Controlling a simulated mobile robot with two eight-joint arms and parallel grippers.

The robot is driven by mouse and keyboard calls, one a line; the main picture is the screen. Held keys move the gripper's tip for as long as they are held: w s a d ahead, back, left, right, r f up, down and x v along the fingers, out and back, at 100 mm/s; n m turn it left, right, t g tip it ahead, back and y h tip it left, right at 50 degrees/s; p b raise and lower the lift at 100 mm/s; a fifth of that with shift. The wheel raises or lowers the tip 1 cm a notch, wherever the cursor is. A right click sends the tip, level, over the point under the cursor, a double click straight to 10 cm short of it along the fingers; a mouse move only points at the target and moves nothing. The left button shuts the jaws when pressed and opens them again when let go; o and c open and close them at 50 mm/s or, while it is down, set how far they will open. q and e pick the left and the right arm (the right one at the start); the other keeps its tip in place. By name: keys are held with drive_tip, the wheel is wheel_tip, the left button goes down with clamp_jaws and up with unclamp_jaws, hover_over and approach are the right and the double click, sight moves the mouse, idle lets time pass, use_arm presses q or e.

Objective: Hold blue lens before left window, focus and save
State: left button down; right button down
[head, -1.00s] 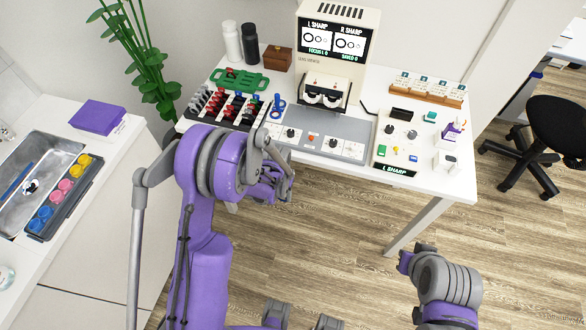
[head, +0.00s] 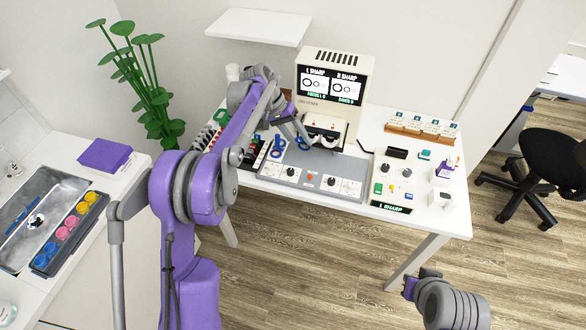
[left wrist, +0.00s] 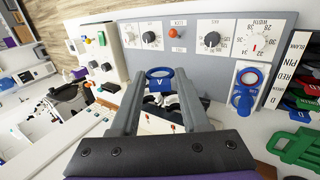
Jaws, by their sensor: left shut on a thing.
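My left gripper (head: 303,137) is in front of the white tester (head: 361,72), near its windows (head: 325,139). In the left wrist view its fingers (left wrist: 158,82) are shut on a blue ring-shaped lens (left wrist: 159,73). The windows lie just beyond the lens there, partly hidden by the fingers. I cannot tell whether the lens lines up with the left window. The tester's screen (head: 330,87) reads L SHARP and R SHARP, with FOCUS L 0 and SAVED 0. The grey panel (head: 310,165) with dials and a red button lies before it.
A rack of coloured lenses (head: 211,137) is partly behind my left arm. A wall shelf (head: 258,27) hangs above.

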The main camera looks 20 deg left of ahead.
use_arm(q)
drive_tip(key=w+f+b, duration=0.1)
drive_tip(key=w+f, duration=0.3)
drive_tip(key=shift+w+f, duration=0.15)
drive_tip(key=shift+f, duration=0.1)
idle(0.6)
drive_tip(key=shift+a, duration=0.1)
idle(1.9)
